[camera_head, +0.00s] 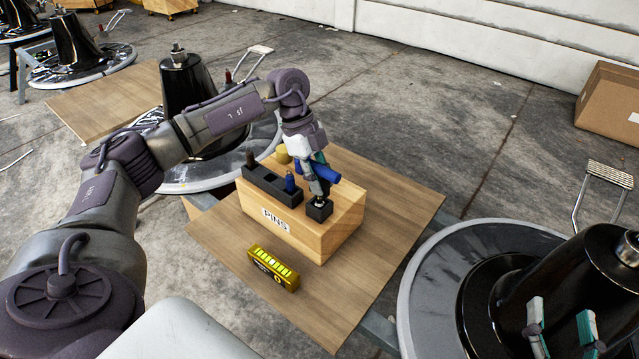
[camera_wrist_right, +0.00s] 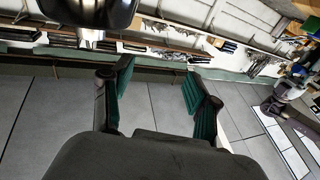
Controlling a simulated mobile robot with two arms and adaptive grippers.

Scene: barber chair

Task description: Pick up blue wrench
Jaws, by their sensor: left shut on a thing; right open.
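The blue wrench (camera_head: 331,174) is at the right part of the top of the wooden box labelled PINS (camera_head: 277,219), in the head view. Its blue body lies roughly level above a small black holder (camera_head: 319,210); whether it is clear of that holder I cannot tell. My left gripper (camera_head: 317,170) reaches down from above and is shut on the wrench, partly hiding it. My right gripper (camera_head: 561,321) is open and empty at the lower right, in front of a black cone-shaped part. Its two teal fingers stand apart in the right wrist view (camera_wrist_right: 156,88).
A black rack (camera_head: 270,184) with a blue pin (camera_head: 290,184) and a dark pin stands on the box. A yellow case (camera_head: 273,268) lies on the wooden board (camera_head: 395,215). Black chair bases flank the board. A cardboard carton (camera_head: 610,105) stands far right.

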